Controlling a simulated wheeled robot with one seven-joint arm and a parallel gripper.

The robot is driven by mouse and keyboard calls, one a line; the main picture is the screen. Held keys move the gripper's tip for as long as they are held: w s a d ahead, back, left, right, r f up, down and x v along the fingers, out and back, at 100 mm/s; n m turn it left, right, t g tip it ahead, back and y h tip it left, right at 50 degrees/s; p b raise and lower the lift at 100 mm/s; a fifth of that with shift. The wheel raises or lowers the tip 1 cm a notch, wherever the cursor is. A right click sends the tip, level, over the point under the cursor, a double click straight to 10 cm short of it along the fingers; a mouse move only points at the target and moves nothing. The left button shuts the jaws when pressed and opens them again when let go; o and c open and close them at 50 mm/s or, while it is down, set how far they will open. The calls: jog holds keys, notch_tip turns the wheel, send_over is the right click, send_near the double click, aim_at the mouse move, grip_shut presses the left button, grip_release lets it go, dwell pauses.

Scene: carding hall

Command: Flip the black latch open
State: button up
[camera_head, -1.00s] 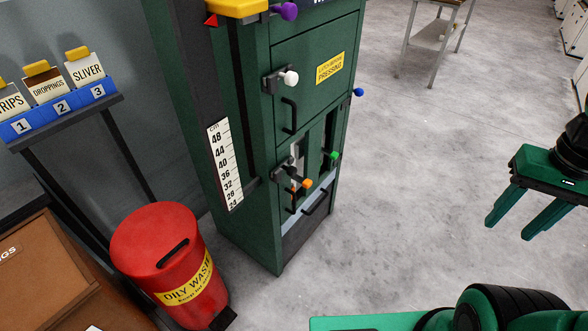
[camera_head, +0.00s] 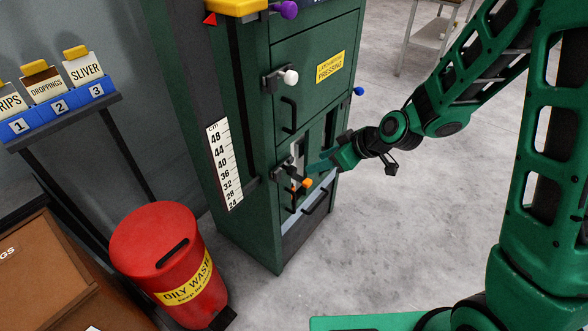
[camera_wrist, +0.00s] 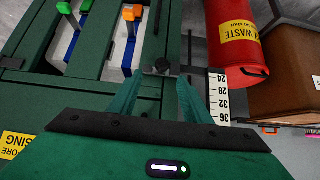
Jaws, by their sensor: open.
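The black latch (camera_head: 282,174) sits on the left edge of the lower front of the green cabinet (camera_head: 245,200). In the wrist view its round black knob (camera_wrist: 162,65) shows just beyond and between my fingertips. My gripper (camera_head: 312,166) is in front of the lower panel, a little right of the latch. It also shows in the wrist view (camera_wrist: 159,82), with its two green fingers apart and nothing between them. I cannot tell whether the fingertips overlap the knob in depth. The latch's arm is partly hidden.
An orange-knobbed lever (camera_head: 305,183) is close below my fingers; a green-knobbed lever (camera_wrist: 74,12) stands farther off. A white-knobbed latch (camera_head: 290,77) and black handle (camera_head: 289,115) are above. A red waste bin (camera_head: 160,255) stands left.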

aim_at(295, 169)
jog(key=x, duration=1.1)
jog(key=shift+w+a, duration=0.1)
jog(key=shift+a, duration=0.3)
jog(key=shift+c, duration=0.5)
